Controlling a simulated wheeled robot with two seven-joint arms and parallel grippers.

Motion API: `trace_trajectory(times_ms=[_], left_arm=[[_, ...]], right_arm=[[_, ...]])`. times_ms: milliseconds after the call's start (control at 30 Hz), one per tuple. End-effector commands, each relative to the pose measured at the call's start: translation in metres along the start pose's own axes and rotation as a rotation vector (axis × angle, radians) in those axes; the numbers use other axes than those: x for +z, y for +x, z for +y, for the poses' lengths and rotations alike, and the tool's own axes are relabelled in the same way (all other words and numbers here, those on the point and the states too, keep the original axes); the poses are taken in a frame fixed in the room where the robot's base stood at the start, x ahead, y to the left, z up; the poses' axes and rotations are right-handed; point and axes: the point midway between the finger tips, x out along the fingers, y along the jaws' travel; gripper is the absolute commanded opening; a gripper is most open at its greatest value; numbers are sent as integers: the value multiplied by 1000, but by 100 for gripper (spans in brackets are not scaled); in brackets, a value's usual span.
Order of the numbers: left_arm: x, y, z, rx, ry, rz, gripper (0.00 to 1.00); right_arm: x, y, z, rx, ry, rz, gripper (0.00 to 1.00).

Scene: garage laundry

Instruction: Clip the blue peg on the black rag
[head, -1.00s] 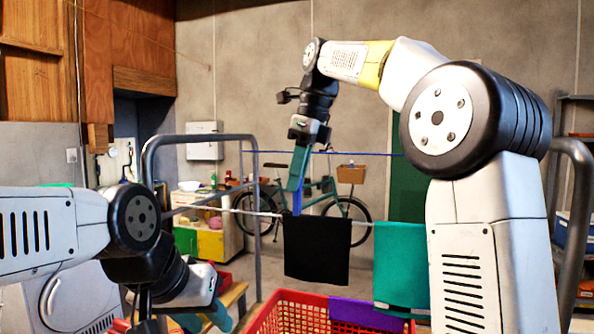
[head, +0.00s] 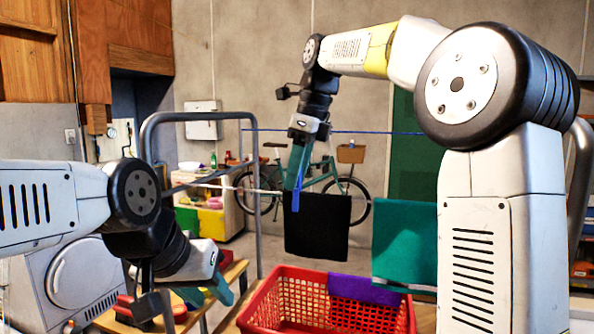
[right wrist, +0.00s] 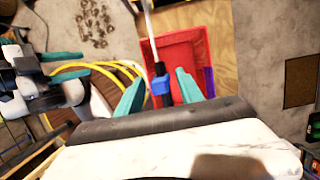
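The black rag (head: 318,228) hangs from the clothesline in the head view. The blue peg (head: 297,203) stands at the rag's top left corner, overlapping its edge; I cannot tell whether it pinches the cloth. In the right wrist view the peg (right wrist: 160,86) sits on the line between my right gripper's fingers (right wrist: 159,85), with a gap on each side. That right gripper (head: 297,178) points down from above and is open around the peg. My left gripper (head: 208,294) is low at the left, open and empty, away from the rag.
A red basket (head: 290,290) stands below the line with a purple cloth (head: 362,288) over its rim. A teal cloth (head: 404,240) hangs right of the rag. A grey metal rack frame (head: 150,135) rises at the left. A wooden bench (head: 232,272) stands below it.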

Motion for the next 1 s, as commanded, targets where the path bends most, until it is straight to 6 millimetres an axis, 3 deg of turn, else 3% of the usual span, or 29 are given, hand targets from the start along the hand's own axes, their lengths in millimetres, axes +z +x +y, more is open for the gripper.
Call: trace_trajectory(times_ms=[333, 700, 1000], left_arm=[[0, 0, 0, 0, 0, 0, 38], [0, 0, 0, 0, 0, 0, 38], [0, 0, 0, 0, 0, 0, 38]], right_arm=[[0, -5, -1, -3, 0, -2, 44], [1, -61, -1, -3, 0, -2, 44], [-11, -78, 2, -19, -79, -10, 44]])
